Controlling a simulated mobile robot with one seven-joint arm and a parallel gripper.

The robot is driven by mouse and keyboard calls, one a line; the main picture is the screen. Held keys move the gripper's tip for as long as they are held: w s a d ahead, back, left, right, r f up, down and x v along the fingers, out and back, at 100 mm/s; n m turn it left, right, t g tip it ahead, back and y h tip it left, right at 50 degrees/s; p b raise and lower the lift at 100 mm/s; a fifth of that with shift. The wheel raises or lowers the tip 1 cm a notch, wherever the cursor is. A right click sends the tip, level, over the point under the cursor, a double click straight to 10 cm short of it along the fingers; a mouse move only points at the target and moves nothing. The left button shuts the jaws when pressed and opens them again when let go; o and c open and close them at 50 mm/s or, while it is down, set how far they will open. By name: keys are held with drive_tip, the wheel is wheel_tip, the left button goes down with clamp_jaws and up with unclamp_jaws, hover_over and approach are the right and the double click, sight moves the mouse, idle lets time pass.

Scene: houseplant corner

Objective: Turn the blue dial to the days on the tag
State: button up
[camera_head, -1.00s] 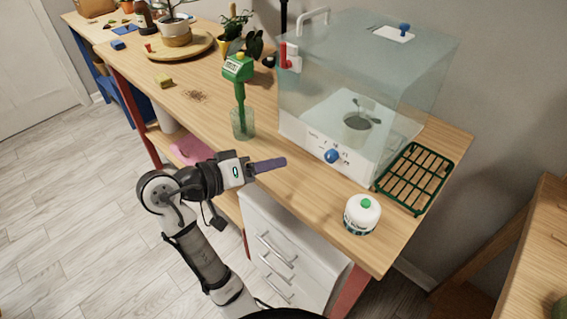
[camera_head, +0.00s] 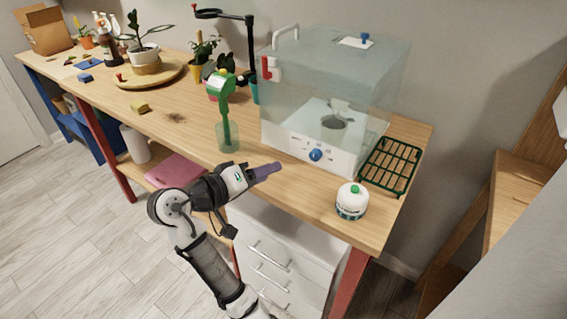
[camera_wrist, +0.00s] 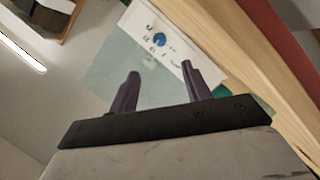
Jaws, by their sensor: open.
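The blue dial (camera_head: 316,154) is on the white front panel (camera_head: 290,145) of a clear propagator box (camera_head: 340,75) on the bench. Small marks surround the dial, too small to read. The dial also shows in the wrist view (camera_wrist: 159,39), beyond the fingers. My gripper (camera_head: 268,171) is at the bench's front edge, left of and nearer than the dial, apart from it. In the wrist view its two purple fingers (camera_wrist: 160,88) are spread with nothing between them. I cannot make out a tag with days on it.
Potted plants are further back. The bench strip before the panel is clear.

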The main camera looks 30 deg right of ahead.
sight(313, 157)
drive_tip(key=p+x, duration=0.2)
drive_tip(key=x, duration=1.2)
drive_tip(key=c, duration=1)
